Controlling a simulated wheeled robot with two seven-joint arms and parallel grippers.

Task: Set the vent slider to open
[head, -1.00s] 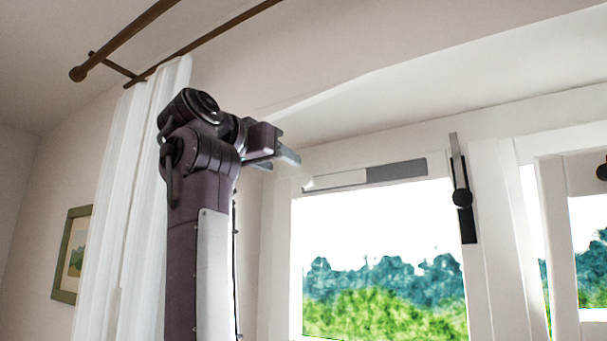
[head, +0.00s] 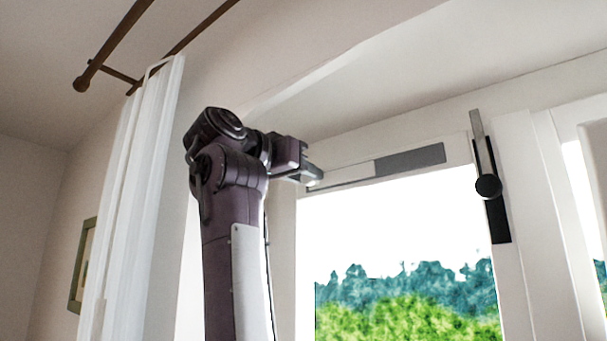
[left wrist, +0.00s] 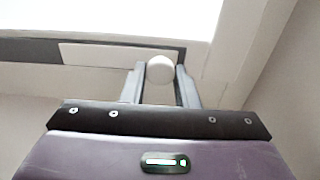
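The vent slider is a white plate (head: 345,174) on a grey strip (head: 412,159) along the top of the window frame. The white plate covers the left part of the strip and the grey shows to its right. In the left wrist view, a round white knob (left wrist: 160,69) stands at one end of the white plate (left wrist: 110,55). My left gripper (head: 313,177) is at the left end of the vent. In the left wrist view its two fingers (left wrist: 161,78) are apart, one on each side of the knob; contact is unclear. My right gripper is not in view.
A black window latch (head: 497,210) with a metal handle and round knob is on the frame to the right. A white curtain (head: 135,200) hangs at the left from a brown rod (head: 190,42). A framed picture (head: 82,265) is on the left wall.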

